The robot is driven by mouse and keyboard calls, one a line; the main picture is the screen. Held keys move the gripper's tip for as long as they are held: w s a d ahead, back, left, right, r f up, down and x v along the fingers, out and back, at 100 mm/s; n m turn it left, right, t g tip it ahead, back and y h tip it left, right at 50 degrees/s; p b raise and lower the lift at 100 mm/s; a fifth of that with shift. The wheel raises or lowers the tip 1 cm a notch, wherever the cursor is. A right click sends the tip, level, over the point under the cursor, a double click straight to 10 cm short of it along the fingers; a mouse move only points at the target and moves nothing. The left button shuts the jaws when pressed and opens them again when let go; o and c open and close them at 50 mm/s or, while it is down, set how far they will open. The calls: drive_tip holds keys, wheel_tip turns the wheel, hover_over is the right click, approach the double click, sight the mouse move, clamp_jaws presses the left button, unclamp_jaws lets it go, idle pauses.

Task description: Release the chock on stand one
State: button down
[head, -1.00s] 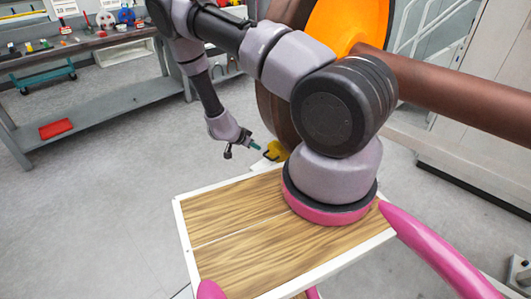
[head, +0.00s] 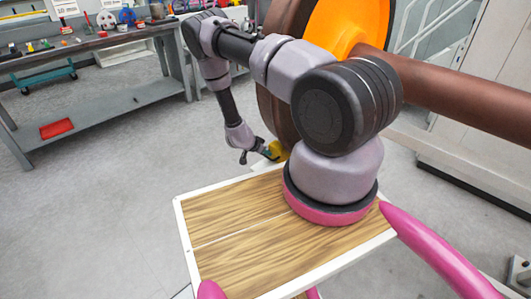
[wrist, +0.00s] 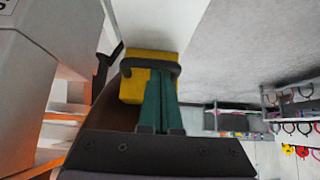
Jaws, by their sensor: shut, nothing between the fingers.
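The yellow chock (head: 277,148) sits on the floor side of the large brown wheel (head: 279,110), low down by its rim. In the wrist view the chock (wrist: 133,88) is a yellow block with a dark curved handle (wrist: 140,63) across its face. My gripper (head: 269,152) is right at the chock. In the wrist view its green fingers (wrist: 160,78) are together with nothing between them, and their tips reach to the handle. I cannot tell whether they touch it. The wheel hides part of the chock in the head view.
A brown axle (head: 450,90) runs right from the orange wheel centre (head: 345,25). My own wood-topped base stands close in front. A workbench (head: 95,45) with small items is at the far left, with a red tray (head: 57,128) on its lower shelf. Grey floor between is clear.

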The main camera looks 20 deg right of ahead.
drive_tip(key=a, duration=0.2)
drive_tip(key=s+a, duration=0.1)
drive_tip(key=a, duration=0.1)
drive_tip(key=s+a, duration=0.1)
drive_tip(key=a, duration=0.1)
drive_tip(key=shift+s+a, duration=0.15)
drive_tip(key=shift+s, duration=0.05)
